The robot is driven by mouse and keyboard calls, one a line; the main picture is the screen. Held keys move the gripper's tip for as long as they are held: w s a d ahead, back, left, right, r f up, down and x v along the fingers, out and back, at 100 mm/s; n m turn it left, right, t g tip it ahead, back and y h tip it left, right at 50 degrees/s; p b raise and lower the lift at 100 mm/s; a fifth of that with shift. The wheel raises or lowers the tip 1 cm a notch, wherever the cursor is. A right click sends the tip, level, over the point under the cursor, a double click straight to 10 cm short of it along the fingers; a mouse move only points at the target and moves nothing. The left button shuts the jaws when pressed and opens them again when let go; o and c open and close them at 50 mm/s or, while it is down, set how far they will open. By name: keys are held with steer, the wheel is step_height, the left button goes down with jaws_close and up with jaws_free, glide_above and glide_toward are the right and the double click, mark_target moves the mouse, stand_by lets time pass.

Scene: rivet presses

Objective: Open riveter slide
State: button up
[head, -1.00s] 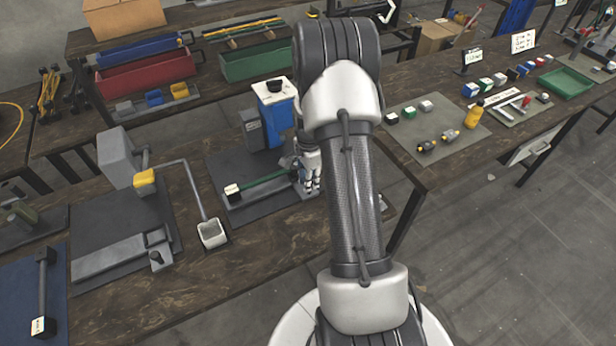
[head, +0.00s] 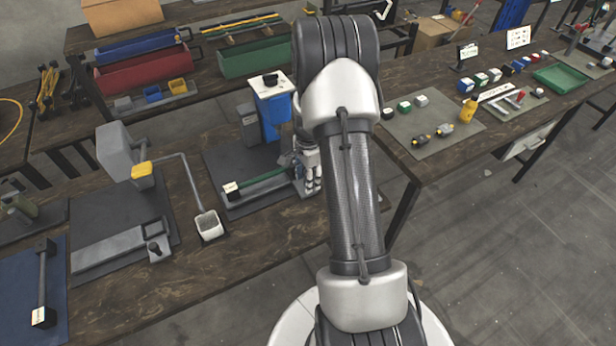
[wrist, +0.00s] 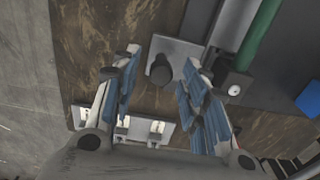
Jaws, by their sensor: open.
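The blue riveter (head: 274,108) stands on the middle bench, with a green bar (head: 262,184) along the grey slide in front of it. My gripper (head: 312,186) points down at the slide's right end in the head view; my arm hides part of this area. In the wrist view my gripper (wrist: 162,60) is open, with blue pads on both fingers. A dark round knob (wrist: 160,76) on a light grey end plate (wrist: 182,54) shows between the fingers. The fingers look apart from the knob. The green bar (wrist: 262,28) runs off at the upper right.
A grey press (head: 120,152) with a yellow part and its own slide (head: 120,246) stands to the left. A white cup (head: 208,226) on a bent rod lies between the presses. In the wrist view, a light bracket strip (wrist: 140,130) lies beneath the fingers. The right bench (head: 450,170) holds small parts.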

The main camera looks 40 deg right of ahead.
step_height(320, 180, up, 12)
stand_by(0.6)
